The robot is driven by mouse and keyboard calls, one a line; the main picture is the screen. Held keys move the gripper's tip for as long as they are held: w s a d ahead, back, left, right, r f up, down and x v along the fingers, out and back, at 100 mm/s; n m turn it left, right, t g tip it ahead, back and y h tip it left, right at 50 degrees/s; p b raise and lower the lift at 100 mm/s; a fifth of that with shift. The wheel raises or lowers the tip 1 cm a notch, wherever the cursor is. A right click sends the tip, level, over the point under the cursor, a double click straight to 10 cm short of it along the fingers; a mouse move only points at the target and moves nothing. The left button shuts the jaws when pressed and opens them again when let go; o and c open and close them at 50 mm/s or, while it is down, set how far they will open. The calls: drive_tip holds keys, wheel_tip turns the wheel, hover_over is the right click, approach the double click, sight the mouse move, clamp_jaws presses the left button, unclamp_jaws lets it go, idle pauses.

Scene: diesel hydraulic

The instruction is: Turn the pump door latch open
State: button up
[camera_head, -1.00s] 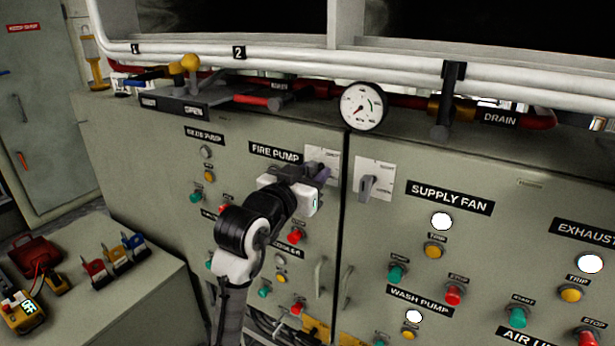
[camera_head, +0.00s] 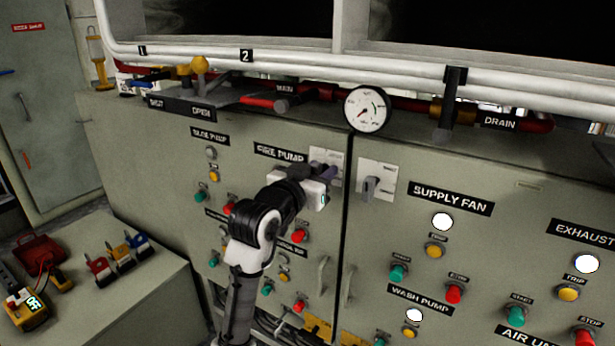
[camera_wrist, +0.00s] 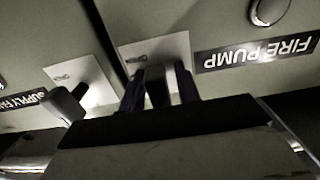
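The pump door latch (camera_wrist: 158,88) is a dark grey handle on a pale plate, beside the FIRE PUMP label (camera_head: 280,153). In the head view the plate (camera_head: 326,157) shows, but my gripper mostly hides the handle. My gripper (camera_head: 328,173) is at the latch. In the wrist view its two dark fingers (camera_wrist: 160,88) stand on either side of the handle, close against it, and appear shut on it. The handle's tip is hidden behind my gripper body.
A second latch (camera_head: 369,187) sits on the SUPPLY FAN door to the right. Buttons surround my arm, including a red one (camera_head: 300,236). Pipes and a gauge (camera_head: 367,109) run above the cabinet. A side bench (camera_head: 140,310) with tools stands at left.

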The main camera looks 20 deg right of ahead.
drive_tip(key=shift+w+d+r, duration=0.1)
drive_tip(key=shift+w+r, duration=0.05)
drive_tip(key=shift+r, duration=0.25)
drive_tip(key=shift+s+f, duration=0.35)
drive_tip(key=shift+s, duration=0.05)
drive_tip(key=shift+s+a, duration=0.15)
drive_tip(key=shift+a, duration=0.35)
drive_tip(key=shift+a+f+b, duration=0.1)
drive_tip(key=shift+b, duration=0.2)
drive_tip(key=c, duration=0.7)
drive_tip(key=o, duration=0.7)
